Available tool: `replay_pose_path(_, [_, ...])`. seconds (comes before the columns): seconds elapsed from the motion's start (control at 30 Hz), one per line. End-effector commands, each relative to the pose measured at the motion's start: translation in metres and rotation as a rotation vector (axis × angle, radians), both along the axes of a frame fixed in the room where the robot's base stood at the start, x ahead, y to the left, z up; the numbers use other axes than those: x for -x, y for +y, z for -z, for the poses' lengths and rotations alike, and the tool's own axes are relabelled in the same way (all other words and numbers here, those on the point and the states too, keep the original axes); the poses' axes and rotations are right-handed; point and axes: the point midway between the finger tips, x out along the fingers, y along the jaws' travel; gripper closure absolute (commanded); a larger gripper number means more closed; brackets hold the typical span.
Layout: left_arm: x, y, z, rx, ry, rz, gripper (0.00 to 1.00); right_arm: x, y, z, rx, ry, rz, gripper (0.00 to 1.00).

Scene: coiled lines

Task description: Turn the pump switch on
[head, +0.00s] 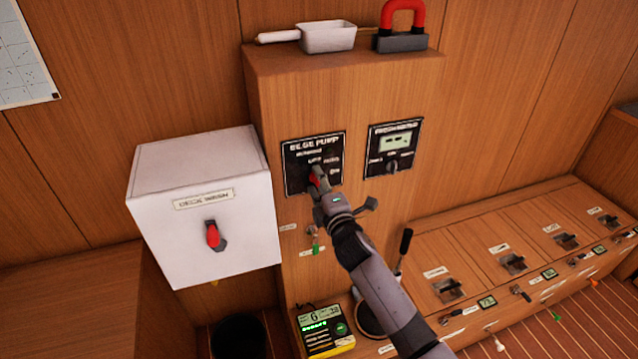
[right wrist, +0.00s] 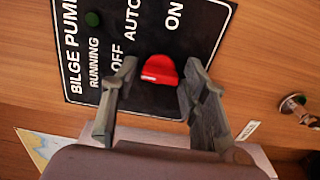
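The black bilge pump panel (head: 296,183) is on the front of the wooden cabinet, with the words RUNNING, OFF, AUTO and ON. Its red switch knob (right wrist: 160,70) shows in the right wrist view, with a white mark at its lower left edge; which word it points to I cannot tell. My right gripper (head: 317,173) is at the panel and hides part of it in the head view. In the right wrist view its two fingers (right wrist: 157,78) stand apart on either side of the knob, with a gap at the left finger. The dark green running lamp (right wrist: 92,19) looks unlit. My left gripper is not in view.
A second black panel (head: 394,147) with a display is to the right. A white box (head: 205,215) with a red handle juts out at left. A white scoop (head: 327,37) and a red magnet (head: 402,20) lie on the cabinet top. A yellow-black device (head: 325,330) is below.

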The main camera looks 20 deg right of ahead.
Motion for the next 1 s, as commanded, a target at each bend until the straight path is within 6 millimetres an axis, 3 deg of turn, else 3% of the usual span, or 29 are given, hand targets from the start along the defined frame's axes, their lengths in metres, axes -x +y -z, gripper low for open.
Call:
replay_pose_path(0.5, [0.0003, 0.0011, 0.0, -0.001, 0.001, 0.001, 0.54, 0.0002, -0.0002, 0.0003, 0.0, 0.001, 0.0, 0.96])
replay_pose_path(1.0, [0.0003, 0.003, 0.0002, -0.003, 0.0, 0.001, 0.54, 0.0002, -0.0005, 0.0004, -0.134, 0.006, 0.001, 0.96])
